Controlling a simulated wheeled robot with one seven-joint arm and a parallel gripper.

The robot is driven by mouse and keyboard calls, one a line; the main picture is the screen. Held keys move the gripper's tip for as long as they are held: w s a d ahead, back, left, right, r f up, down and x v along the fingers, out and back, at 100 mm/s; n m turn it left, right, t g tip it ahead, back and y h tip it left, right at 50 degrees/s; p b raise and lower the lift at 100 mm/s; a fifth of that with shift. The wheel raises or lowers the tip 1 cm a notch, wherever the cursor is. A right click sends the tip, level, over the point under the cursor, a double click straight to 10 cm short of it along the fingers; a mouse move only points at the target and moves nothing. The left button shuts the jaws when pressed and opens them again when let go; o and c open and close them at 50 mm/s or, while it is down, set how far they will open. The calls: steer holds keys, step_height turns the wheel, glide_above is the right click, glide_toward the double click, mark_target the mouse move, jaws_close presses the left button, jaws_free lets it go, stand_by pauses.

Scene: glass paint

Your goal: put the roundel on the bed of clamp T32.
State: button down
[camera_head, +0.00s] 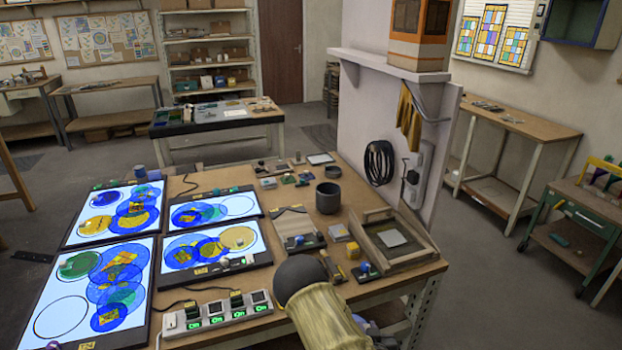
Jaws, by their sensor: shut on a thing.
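My arm's dark rounded joint and yellowish sleeve show at the bottom centre; the gripper itself is not in view, so what it holds cannot be seen. Round painted glass pieces lie on lit panels at the left: a green disc (80,265), a yellow disc (238,238), and several overlapping blue discs (120,262). I cannot tell which, if any, is the task's roundel. Small dark fixtures with yellow tags stand on the bench, including one with a blue knob (366,268) right of my arm. Their tags are too small to read, so clamp T32 cannot be singled out.
The wooden bench (285,285) carries a dark round pot (328,198), a wooden tray (392,238), and a power strip (217,314) with green "On" displays. A white partition (372,120) with coiled black cable (379,162) rises behind. Small items crowd the bench; floor is open at right.

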steer(key=shift+w+r, duration=0.1)
steer(key=shift+r, duration=0.05)
stand_by(0.3)
steer(key=s+f, duration=0.6)
steer(key=f, duration=0.5)
steer(key=shift+w+d+f, duration=0.1)
